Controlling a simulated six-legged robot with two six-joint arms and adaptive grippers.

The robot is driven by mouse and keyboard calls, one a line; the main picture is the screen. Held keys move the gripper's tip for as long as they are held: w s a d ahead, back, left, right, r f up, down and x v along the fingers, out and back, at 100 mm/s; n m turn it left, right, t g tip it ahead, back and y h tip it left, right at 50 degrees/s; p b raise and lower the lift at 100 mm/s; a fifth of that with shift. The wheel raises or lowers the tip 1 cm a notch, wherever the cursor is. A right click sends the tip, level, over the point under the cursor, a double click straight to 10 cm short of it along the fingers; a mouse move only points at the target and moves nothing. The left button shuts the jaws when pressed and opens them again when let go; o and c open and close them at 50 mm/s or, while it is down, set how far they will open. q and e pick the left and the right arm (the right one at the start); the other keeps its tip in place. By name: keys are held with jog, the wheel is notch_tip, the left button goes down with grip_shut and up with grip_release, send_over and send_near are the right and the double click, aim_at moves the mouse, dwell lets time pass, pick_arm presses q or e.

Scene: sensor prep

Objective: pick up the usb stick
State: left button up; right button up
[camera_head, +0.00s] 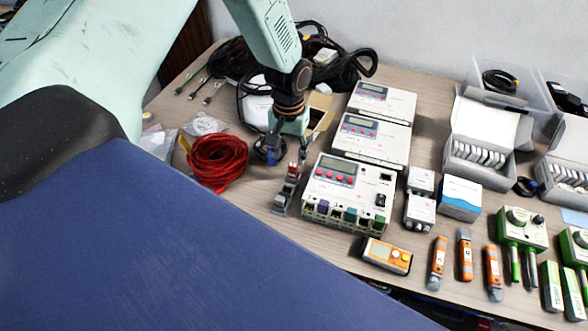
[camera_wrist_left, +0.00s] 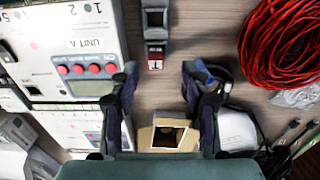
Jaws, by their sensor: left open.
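A small grey stick with a red end lies on the wooden table, just left of the front white unit; I take it to be the usb stick (camera_head: 282,198). It shows at the top middle of the left wrist view (camera_wrist_left: 155,32), its red end towards my gripper. My left gripper (camera_head: 285,156) points down just behind the stick, apart from it as far as I can tell. In the wrist view its two dark fingers (camera_wrist_left: 160,80) are spread, with only table and a tan box beyond between them. My right gripper is not in view.
A red cable coil (camera_head: 217,162) lies left of the stick. The white unit (camera_head: 347,190) stands close on its right, with more units behind. Black cables (camera_head: 340,68) are piled at the back. An orange meter (camera_head: 386,255) lies at the front edge.

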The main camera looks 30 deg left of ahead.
aim_at(293, 165)
pick_arm(q)
jog(key=f, duration=0.2)
jog(key=w+f, duration=0.1)
jog(key=f, duration=0.3)
jog(key=shift+w+d+b, duration=0.15)
jog(key=shift+d+b, duration=0.15)
jog(key=shift+d, duration=0.1)
jog(key=shift+a+f, duration=0.1)
jog(key=shift+f, duration=0.05)
jog(key=shift+s+a+r, duration=0.2)
jog(key=shift+s, duration=0.2)
jog(key=shift+w+d+f, duration=0.15)
jog(key=shift+w+d, duration=0.1)
jog(key=shift+w, duration=0.1)
jog(key=c, duration=0.5)
jog(key=shift+s+a, duration=0.2)
jog(key=shift+s, duration=0.15)
jog(key=c, duration=0.4)
jog(key=shift+w, duration=0.1)
jog(key=shift+c, duration=0.2)
jog(key=shift+w+d+r, duration=0.1)
jog(key=shift+r, duration=0.1)
notch_tip(293, 165, up, 9)
jog(key=shift+f+p, duration=0.2)
jog(key=shift+p, duration=0.3)
jog(key=shift+r, duration=0.4)
